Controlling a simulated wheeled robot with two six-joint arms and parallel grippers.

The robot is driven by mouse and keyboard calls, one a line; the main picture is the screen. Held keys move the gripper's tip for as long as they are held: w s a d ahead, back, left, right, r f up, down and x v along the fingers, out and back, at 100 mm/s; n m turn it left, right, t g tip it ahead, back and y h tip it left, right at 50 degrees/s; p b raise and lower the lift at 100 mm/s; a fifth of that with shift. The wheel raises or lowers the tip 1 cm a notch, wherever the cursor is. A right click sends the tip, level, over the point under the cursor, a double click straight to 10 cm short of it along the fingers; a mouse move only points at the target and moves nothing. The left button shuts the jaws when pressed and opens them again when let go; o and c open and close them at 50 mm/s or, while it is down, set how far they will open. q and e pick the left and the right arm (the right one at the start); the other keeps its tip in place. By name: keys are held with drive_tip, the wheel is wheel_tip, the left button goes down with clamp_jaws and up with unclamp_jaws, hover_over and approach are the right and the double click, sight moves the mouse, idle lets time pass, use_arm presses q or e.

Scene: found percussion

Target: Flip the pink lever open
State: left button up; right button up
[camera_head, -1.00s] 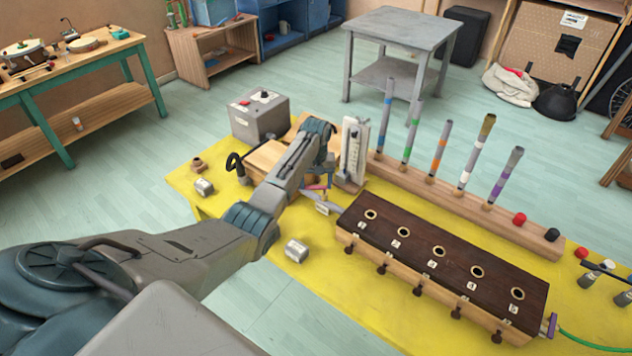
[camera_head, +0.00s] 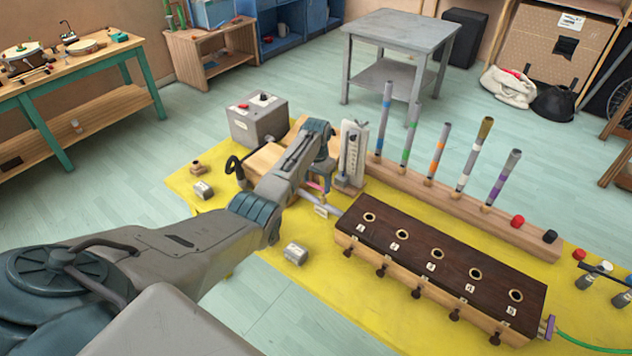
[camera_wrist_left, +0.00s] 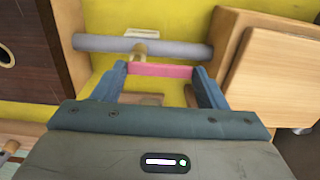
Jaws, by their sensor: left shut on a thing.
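The pink lever (camera_wrist_left: 162,69) is a short flat bar in the left wrist view. It spans between the two blue fingertips of my left gripper (camera_wrist_left: 163,78), which is shut on it. Just beyond it runs a grey pipe (camera_wrist_left: 185,48) with a brass-coloured stem at its middle. In the head view my left gripper (camera_head: 320,184) is at the pipe, left of the dark-topped box, and only a sliver of the lever (camera_head: 315,186) shows. My arm hides much of that spot. My right gripper is not in view.
A dark-topped wooden box (camera_head: 440,262) with several holes stands right of the gripper. A white gauge (camera_head: 352,152) stands close behind it. A grey box (camera_head: 257,120) with a red button is at the back left. A rack of coloured tubes (camera_head: 465,207) runs behind.

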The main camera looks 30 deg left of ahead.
sight(317, 185)
use_arm(q)
drive_tip(key=shift+w+r, duration=0.1)
idle(0.4)
drive_tip(key=o, duration=1)
wheel_tip(317, 185, up, 11)
drive_tip(key=b, duration=0.2)
drive_tip(key=shift+b, duration=0.3)
